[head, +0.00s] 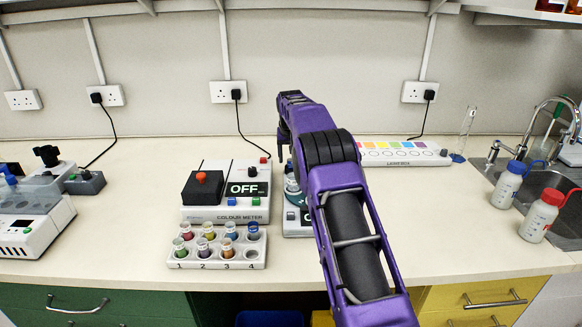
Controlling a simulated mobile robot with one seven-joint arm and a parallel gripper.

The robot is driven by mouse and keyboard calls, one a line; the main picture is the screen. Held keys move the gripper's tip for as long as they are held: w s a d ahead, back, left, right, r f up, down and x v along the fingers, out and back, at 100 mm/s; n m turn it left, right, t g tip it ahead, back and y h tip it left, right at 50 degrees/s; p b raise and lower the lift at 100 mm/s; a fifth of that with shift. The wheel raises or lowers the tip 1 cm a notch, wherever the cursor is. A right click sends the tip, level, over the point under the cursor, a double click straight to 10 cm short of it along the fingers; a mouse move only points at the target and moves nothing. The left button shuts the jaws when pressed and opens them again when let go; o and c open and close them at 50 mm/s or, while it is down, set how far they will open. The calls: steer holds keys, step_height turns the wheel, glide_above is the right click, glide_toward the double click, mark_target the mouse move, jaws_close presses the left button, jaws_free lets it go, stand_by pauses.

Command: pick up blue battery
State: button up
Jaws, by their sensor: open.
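I cannot make out a blue battery for certain in the head view. The purple end of my arm reaches over the middle of the bench, and my gripper (283,138) points down there, open, with its fingertips small and partly hidden by the arm. A second white device (292,222) stands under it, largely covered by my arm, with a teal round part (292,188) on top.
The colour meter (228,214), showing OFF, stands left of my arm behind a white rack (215,264) of several small vials. Bottles (507,186) and a sink (555,190) are at right, a lightbox (404,155) behind.

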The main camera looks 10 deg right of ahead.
steer(key=shift+w+f, duration=0.2)
steer(key=shift+f, duration=0.2)
jaws_close()
steer(key=shift+r, duration=0.1)
